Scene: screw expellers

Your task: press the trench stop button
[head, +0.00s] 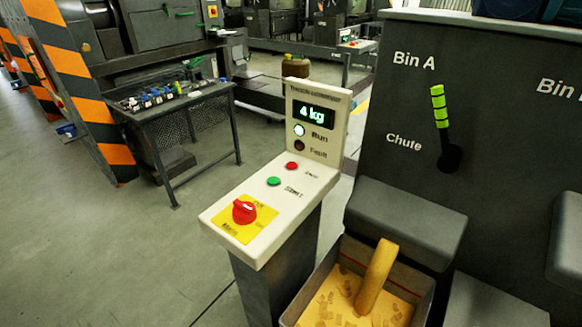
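A cream control panel (302,190) stands on a dark pedestal in the middle of the head view. A green button (273,181) labelled "Start" is nearer to me. A red rotary switch (244,212) on a yellow plate is at the near left end. The display (312,114) reads "4 kg"; the Run lamp (299,130) is lit and the Fault lamp (299,146) is dark. Neither gripper is in view.
Right of the panel is a dark machine (398,95) marked "Bin A" and "Chute", with a green-handled lever (439,105). Below it, a bin (333,256) holds yellowish material under a yellow curved piece (376,277). A tool table (180,104) stands behind left. Floor at left is clear.

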